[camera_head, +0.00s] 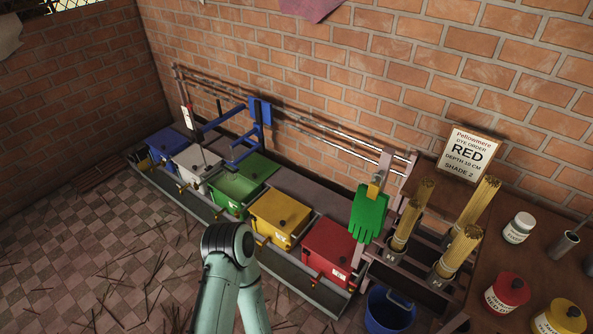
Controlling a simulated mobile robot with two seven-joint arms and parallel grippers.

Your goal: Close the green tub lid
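The green tub (230,202) stands in the middle of a row of colored tubs along the brick wall. Its top looks open, and its green lid (259,166) appears swung back toward the wall. A blue frame (262,112) hangs over the back of this tub. A teal part of my arm (235,275) rises from the bottom edge, in front of the yellow tub. Neither gripper shows in this view.
A blue tub (165,147) and a white tub (193,168) stand to the left; yellow (276,222) and red (327,252) tubs stand to the right. A green glove (368,213) hangs near bundles of sticks (466,248). A blue bucket (389,312) is at the lower right.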

